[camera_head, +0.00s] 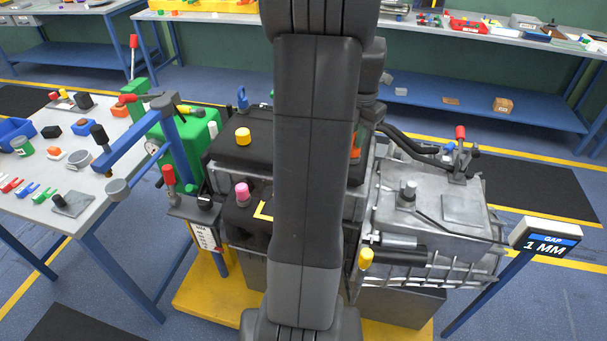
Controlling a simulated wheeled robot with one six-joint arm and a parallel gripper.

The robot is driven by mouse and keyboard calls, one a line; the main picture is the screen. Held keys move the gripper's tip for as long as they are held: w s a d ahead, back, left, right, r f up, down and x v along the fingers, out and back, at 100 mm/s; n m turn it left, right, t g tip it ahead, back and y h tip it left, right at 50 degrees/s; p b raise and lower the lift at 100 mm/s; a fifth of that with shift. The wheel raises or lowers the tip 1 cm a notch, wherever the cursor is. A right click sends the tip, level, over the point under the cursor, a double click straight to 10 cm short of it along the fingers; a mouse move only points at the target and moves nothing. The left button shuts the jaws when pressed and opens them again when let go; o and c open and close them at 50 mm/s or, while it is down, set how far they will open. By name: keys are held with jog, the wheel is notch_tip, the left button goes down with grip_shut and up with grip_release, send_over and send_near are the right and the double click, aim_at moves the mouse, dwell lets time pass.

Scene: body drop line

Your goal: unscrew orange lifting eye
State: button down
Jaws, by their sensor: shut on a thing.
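A small part of the orange lifting eye (355,147) shows at the right edge of my arm, above the dark engine block. My arm hides the rest of it. My gripper (366,120) is largely hidden behind my arm link; its dark end shows just above the orange eye and it is shut on the eye. The fingertips and the eye's thread cannot be seen. A blue lifting eye (242,99) stands at the back left of the block.
A grey transmission housing (430,215) adjoins the block at right, with a "GAP 1 MM" display (550,238) beside it. A green tank (185,145) and a workbench (95,205) are left.

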jog(key=n, duration=0.1)
jog(key=f+n, duration=0.1)
jog(key=shift+s+a+n, duration=0.15)
jog(key=shift+s+n, duration=0.1)
jog(key=shift+n, duration=0.05)
jog(key=c, duration=1.5)
grip_release()
jog(key=shift+o, duration=0.3)
jog(key=shift+a, duration=0.1)
notch_tip(320, 180, up, 15)
jog(key=b, duration=0.1)
jog(key=shift+w, duration=0.15)
